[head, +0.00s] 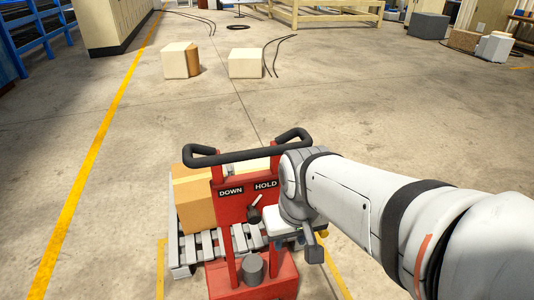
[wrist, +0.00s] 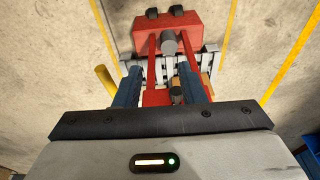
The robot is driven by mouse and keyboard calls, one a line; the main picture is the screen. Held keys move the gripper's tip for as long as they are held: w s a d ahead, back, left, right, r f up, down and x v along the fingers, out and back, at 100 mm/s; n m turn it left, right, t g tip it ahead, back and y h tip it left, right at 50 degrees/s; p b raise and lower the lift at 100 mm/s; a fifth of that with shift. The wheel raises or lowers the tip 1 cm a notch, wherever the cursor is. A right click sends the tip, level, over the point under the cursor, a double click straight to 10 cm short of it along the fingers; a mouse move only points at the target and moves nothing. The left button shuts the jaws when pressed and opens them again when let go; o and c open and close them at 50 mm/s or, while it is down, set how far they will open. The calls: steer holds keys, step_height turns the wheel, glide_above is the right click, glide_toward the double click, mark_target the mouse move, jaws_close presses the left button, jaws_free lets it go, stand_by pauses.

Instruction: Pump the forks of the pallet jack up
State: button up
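The red pallet jack (head: 232,196) stands upright in front of me with a black loop handlebar (head: 235,155) on top. Its panel carries the labels DOWN and HOLD. A small lever with a dark knob (head: 254,214) sits below the HOLD label, tilted up and right. A grey cylinder (head: 253,267) stands on the red base. In the wrist view the jack's red base (wrist: 172,35) shows beyond my fingers. My gripper (wrist: 159,75) is open, its two blue fingers apart with nothing clearly held. It is right of the lever in the head view. The forks are hidden.
A grey slatted pallet (head: 183,258) with a cardboard box (head: 192,195) lies behind the jack. Two pale boxes (head: 180,60) (head: 245,63) stand farther off on the floor. Yellow lines (head: 95,160) mark the floor. Open concrete lies between.

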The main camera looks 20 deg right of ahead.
steer(key=shift+o, duration=0.4)
steer(key=shift+d, duration=0.1)
steer(key=shift+o, duration=0.6)
steer(key=shift+w+d+r, duration=0.1)
steer(key=w+d+g+y+p, duration=0.1)
steer(key=w+d+g+p, duration=0.1)
steer(key=w+d+p, duration=0.5)
steer(key=w+d+f+y+p, duration=0.1)
steer(key=w+d+f+p, duration=0.3)
steer(key=w+d+f, duration=0.25)
steer(key=f, duration=0.4)
steer(key=s+f, duration=0.1)
steer(key=f, duration=0.1)
steer(key=shift+a+f+p, duration=0.2)
steer(key=shift+a+p, duration=0.05)
steer(key=shift+p, duration=0.1)
jaws_close()
